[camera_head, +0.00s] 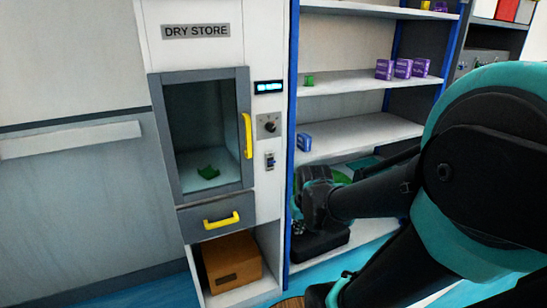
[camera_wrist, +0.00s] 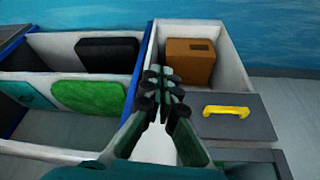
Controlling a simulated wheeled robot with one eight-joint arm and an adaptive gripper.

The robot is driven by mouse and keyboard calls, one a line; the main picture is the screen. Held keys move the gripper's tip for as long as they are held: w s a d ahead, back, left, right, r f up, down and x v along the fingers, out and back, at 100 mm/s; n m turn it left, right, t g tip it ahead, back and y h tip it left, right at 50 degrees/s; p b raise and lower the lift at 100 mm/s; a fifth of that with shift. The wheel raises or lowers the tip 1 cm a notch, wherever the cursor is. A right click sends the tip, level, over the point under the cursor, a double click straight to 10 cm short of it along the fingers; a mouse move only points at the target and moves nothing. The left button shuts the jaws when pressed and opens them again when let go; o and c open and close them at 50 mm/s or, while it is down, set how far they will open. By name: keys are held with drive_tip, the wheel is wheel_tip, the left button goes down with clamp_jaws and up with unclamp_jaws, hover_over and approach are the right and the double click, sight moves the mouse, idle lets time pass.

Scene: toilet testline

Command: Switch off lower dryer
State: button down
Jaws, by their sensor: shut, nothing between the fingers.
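The dryer is a white and grey cabinet marked DRY STORE (camera_head: 196,31) in the head view. Its glass door (camera_head: 208,130) is shut, with a yellow handle (camera_head: 248,136). Right of the door are a lit blue display (camera_head: 268,87), a round knob (camera_head: 268,125) and a small switch (camera_head: 270,161). I cannot tell the switch position. My gripper (camera_head: 305,180) is to the right of and below the switch, in front of the shelves, apart from the panel. In the wrist view my gripper (camera_wrist: 163,88) is shut and empty; the switch is not visible there.
A grey drawer with a yellow handle (camera_head: 221,220) sits below the door, above a cardboard box (camera_head: 231,260). Open shelves (camera_head: 360,128) with small boxes stand to the right behind my arm. A black case (camera_wrist: 107,55) and a green item (camera_wrist: 90,97) lie on the shelves.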

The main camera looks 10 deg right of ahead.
sight(272, 162)
drive_tip(key=w+a+r+n+g, duration=0.1)
drive_tip(key=w+a+r+n, duration=0.1)
drive_tip(key=w+r, duration=2)
drive_tip(key=shift+w+a+r+n+y, duration=0.3)
drive_tip(key=shift+w+a, duration=0.25)
drive_tip(key=shift+w, duration=0.5)
drive_tip(key=shift+f, duration=0.1)
drive_tip(key=x, duration=1)
drive_tip(key=shift+s+d+f+t+y, duration=0.15)
drive_tip(key=shift+s+t+y, duration=0.1)
drive_tip(key=shift+t, duration=0.35)
drive_tip(key=shift+s+f+t+y, duration=0.15)
drive_tip(key=shift+s+t, duration=0.15)
drive_tip(key=shift+t, duration=0.3)
drive_tip(key=shift+s+d+f+t+y, duration=0.1)
drive_tip(key=shift+s+f+t+y, duration=0.15)
drive_tip(key=shift+t, duration=0.5)
drive_tip(key=shift+s+d+f+t+y, duration=0.15)
drive_tip(key=shift+f+t, duration=0.25)
drive_tip(key=shift+t, duration=0.4)
drive_tip(key=shift+s+a+f+t+y, duration=0.1)
drive_tip(key=shift+s+f+t+y, duration=0.15)
drive_tip(key=shift+t, duration=0.5)
drive_tip(key=shift+s+d+f+t, duration=0.1)
drive_tip(key=shift+s+f+t, duration=0.1)
drive_tip(key=shift+f+t, duration=0.45)
drive_tip(key=shift+w+r, duration=0.15)
drive_tip(key=shift+r, duration=0.1)
